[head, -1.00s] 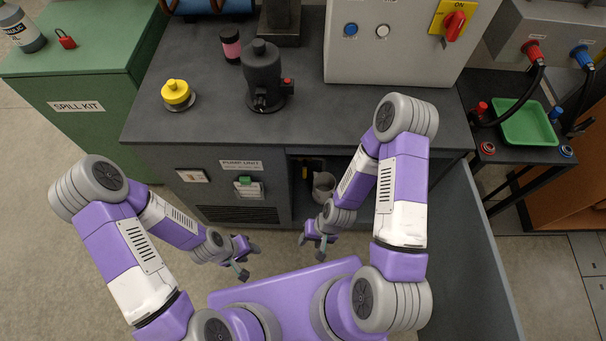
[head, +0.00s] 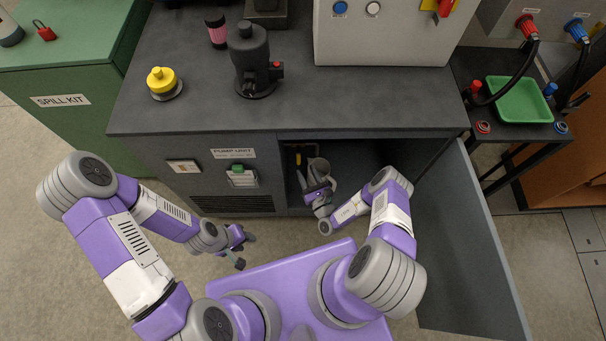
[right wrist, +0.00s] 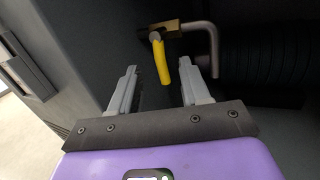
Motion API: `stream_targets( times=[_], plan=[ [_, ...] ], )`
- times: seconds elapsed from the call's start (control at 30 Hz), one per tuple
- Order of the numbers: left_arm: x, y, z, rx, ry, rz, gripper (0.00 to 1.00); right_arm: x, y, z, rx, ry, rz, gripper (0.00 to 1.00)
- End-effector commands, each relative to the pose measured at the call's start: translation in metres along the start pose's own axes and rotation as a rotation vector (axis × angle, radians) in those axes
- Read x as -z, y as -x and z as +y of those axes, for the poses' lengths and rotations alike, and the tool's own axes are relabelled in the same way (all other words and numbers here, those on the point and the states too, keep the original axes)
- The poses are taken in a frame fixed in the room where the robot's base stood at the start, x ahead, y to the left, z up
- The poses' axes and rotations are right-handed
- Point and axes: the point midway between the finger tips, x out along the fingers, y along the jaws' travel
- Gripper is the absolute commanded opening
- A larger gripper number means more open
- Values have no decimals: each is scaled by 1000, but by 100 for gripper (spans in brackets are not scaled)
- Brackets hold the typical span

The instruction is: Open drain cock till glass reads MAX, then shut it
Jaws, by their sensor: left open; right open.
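The drain cock has a yellow lever (right wrist: 160,62) on a brass body (right wrist: 165,29), inside the dark cabinet, in the right wrist view. The lever hangs down, slightly tilted. A small yellow part (head: 297,158) shows inside the cabinet in the head view. My right gripper (head: 314,188) is in the cabinet opening, its fingers open. In the right wrist view my right gripper (right wrist: 159,72) has the lever between its fingers in the picture, with no visible contact. My left gripper (head: 242,250) is open and empty in front of the cabinet. I cannot make out a glass with a MAX mark.
A bent grey pipe (right wrist: 213,42) leaves the brass body, beside a black ribbed cylinder (right wrist: 266,58). The cabinet's open door (head: 480,240) stands right of my right arm. The pump unit's bench top (head: 200,110) carries a yellow-capped part (head: 161,80) and a dark pump (head: 250,65).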

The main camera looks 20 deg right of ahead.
Motion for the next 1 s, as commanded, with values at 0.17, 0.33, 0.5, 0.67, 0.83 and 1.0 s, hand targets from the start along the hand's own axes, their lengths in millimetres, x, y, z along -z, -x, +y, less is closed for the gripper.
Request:
stream_targets(
  times=[0.17, 0.33, 0.5, 0.67, 0.83, 1.0],
  plan=[
    [0, 1, 0, 0, 0, 0, 43, 3, -9, 19, 174, 8, 61, 47],
    [0, -3, -1, 0, 0, 0, 43, 5, -22, 21, 200, 17, 76, 47],
    [0, -11, -4, 0, 0, 0, 43, 7, -47, 16, 196, 18, 74, 47],
    [1, -18, -7, 0, 0, 0, 43, 9, -69, 12, 195, 16, 75, 47],
    [1, -21, -8, 0, 0, 0, 43, 9, -82, 9, 195, 15, 76, 47],
    [1, -21, -8, 0, 0, 0, 43, 9, -85, 9, 195, 14, 77, 47]
  ],
)
